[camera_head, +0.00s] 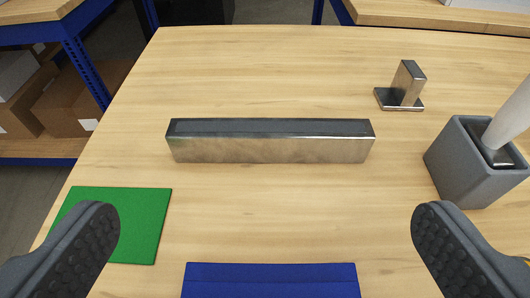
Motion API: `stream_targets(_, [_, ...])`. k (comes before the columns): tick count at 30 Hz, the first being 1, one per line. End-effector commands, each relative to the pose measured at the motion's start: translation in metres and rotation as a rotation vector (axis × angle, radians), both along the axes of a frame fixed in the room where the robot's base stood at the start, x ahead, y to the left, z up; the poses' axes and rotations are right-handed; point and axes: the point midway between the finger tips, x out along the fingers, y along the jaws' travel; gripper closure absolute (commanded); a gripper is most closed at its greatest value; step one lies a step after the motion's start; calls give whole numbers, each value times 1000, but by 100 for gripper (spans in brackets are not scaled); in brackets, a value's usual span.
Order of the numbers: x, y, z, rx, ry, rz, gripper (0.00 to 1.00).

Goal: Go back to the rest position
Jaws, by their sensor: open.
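My gripper (265,240) is open, with one dark finger at the lower left and the other at the lower right. Nothing is between the fingers. The wooden table (270,210) lies below it. A long metal bar (268,150) with a dark top lies crosswise on the table, beyond the fingertips. The left finger overlaps a flat green mat (145,215) in the picture. I cannot tell how high the fingers are above the table.
A blue piece (270,280) lies at the bottom middle. A grey holder (465,165) with a white-handled object (510,115) stands at right. A small metal bracket (405,85) stands behind it. Blue-framed shelving with boxes (70,100) is at left. The table's middle is mostly clear.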

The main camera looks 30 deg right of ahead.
Motion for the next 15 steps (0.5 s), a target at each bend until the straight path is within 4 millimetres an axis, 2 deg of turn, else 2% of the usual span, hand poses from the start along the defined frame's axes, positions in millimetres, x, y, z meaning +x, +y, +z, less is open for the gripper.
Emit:
stream_targets(5, [23,33,53,-13,-26,68,0])
stream_targets(10, [40,90,133,-19,-54,165,0])
stream_targets(15, [40,151,211,-25,-78,253,0])
